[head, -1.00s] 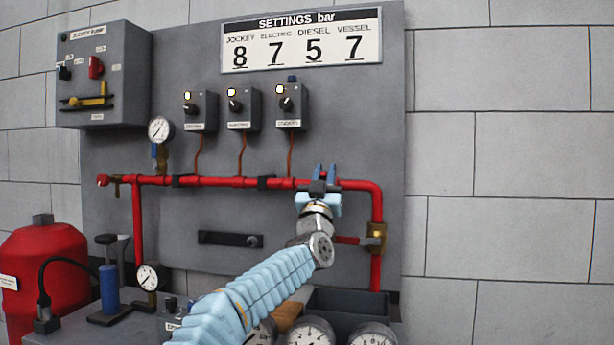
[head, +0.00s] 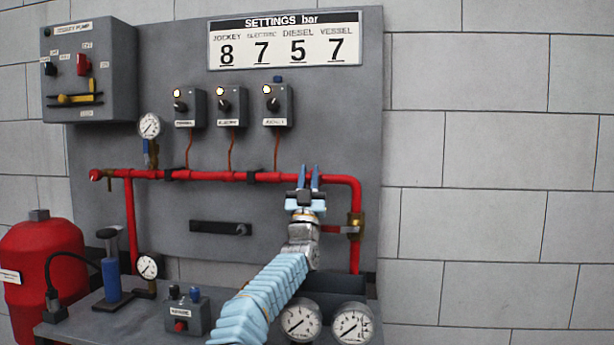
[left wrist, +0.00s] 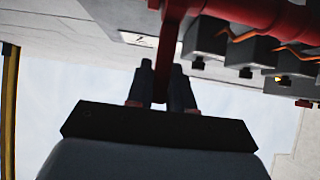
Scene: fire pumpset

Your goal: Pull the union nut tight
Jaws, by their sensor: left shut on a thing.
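The brass union nut (head: 355,226) sits on the red pipe at the right, below the pipe's bend. A short red piece (head: 330,229) runs left from it and passes behind my left wrist. My left gripper (head: 309,176) is in front of the upper red pipe, left of and above the nut. In the left wrist view its two dark fingers (left wrist: 162,84) are shut on a red bar (left wrist: 172,40), which joins a thicker red part. How this bar connects to the nut is hidden. My right gripper is not in view.
The red pipe (head: 220,175) runs along the grey panel (head: 220,270) under several switch boxes. Gauges (head: 300,321) and a small box with a red button (head: 182,313) stand below. A red vessel (head: 40,270) stands at the left. The wall at the right is clear.

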